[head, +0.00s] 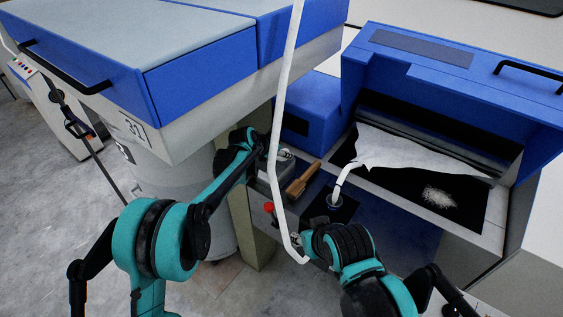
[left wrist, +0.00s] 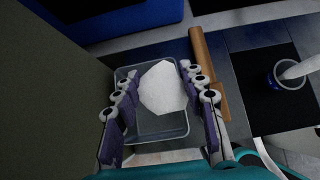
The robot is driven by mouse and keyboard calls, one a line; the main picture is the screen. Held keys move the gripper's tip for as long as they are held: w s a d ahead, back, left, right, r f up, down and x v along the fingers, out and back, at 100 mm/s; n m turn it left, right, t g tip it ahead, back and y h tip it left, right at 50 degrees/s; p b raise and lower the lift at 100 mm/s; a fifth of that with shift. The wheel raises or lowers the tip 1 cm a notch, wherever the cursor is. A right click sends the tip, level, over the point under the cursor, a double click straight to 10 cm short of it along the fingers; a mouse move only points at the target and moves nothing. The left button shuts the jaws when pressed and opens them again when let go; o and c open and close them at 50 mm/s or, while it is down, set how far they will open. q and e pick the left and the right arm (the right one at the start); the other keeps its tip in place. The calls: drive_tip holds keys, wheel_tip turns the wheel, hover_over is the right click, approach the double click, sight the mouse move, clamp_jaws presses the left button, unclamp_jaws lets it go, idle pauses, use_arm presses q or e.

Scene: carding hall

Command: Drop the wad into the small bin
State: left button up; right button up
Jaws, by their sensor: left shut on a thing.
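The wad (left wrist: 162,88) is a white, faceted lump. It sits between the fingers of my left gripper (left wrist: 159,80), which is shut on it. In the left wrist view the small bin (left wrist: 152,127), a grey box with an open top, lies beneath the wad and fingers. The wad appears over the bin's opening; its height above the floor of the bin is hard to tell. In the head view my left gripper (head: 282,155) is beside the machine, and the wad is hard to make out there. My right gripper (head: 301,241) is low in the middle, its fingers mostly hidden by its arm.
A wooden brush (head: 303,179) lies right of the bin. A blue-rimmed cup (head: 335,201) with a white strand stands further right. The open blue machine (head: 440,85) holds a white web (head: 405,152) and loose fluff (head: 438,197). A red knob (head: 268,207) juts out in front.

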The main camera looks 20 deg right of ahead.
use_arm(q)
wheel_tip(320, 180, down, 4)
drive_tip(key=shift+f+b, duration=0.1)
drive_tip(key=shift+b, duration=0.5)
drive_tip(key=shift+f+b, duration=0.3)
drive_tip(key=shift+b, duration=0.05)
drive_tip(key=o, duration=0.8)
drive_tip(key=shift+o, duration=0.2)
